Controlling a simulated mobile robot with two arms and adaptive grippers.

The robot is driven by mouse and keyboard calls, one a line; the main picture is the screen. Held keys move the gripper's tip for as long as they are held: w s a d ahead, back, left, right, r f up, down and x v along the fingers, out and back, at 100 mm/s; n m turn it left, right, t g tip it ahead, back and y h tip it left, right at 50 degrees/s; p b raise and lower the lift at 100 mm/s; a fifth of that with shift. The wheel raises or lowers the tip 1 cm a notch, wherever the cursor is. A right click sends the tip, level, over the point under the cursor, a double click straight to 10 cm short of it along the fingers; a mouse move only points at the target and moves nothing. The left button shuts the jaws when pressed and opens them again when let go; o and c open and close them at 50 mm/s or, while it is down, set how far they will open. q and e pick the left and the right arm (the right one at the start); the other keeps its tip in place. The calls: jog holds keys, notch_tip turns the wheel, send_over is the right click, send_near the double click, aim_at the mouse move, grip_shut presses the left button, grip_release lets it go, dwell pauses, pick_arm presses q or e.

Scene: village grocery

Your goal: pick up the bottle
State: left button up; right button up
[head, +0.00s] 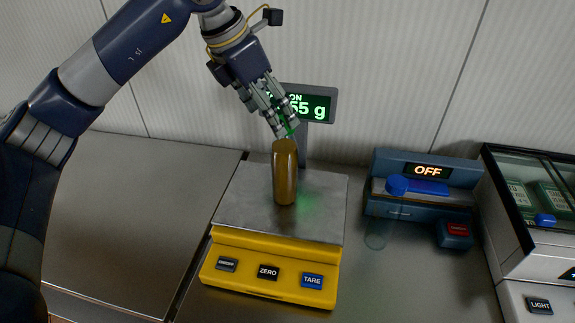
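A brown-gold bottle (285,180) stands upright on the metal plate of a yellow scale (324,226) in the head view. My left gripper (287,132) reaches down from the upper left, with its fingertips just above the top of the bottle. Whether the fingertips touch the bottle is hard to tell. The fingers look close together, and their exact opening is unclear at this angle. The scale's green display (315,107) stands behind the bottle, partly hidden by the gripper, and its visible digits end in "55 g". My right gripper is not in view.
A blue device (408,213) with an "OFF" display is right of the scale, with a clear, glass-like object (377,232) before it. A glass-topped case (525,240) is at far right. The metal counter (130,200) at left is bare. A panelled wall is behind.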

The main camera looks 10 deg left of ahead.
aim_at(289, 139)
pick_arm(q)
jog(key=x, duration=0.2)
jog(key=w+p+x, duration=0.1)
jog(key=x, duration=0.1)
jog(key=shift+a, duration=0.1)
jog(key=shift+s+f, duration=0.2)
jog(key=shift+f, duration=0.1)
jog(key=shift+w+d+f+p, duration=0.25)
jog(key=shift+d+f+p, duration=0.35)
jog(key=shift+f+p, duration=0.3)
jog(key=p+x, duration=0.1)
jog(key=x, duration=0.2)
jog(key=shift+w+d+r, duration=0.1)
jog(key=shift+w+r, duration=0.05)
jog(key=shift+w, duration=0.05)
jog(key=shift+d+f, duration=0.1)
jog(key=shift+f, duration=0.5)
jog(key=shift+w, duration=0.1)
jog(key=c, duration=1.6)
grip_shut()
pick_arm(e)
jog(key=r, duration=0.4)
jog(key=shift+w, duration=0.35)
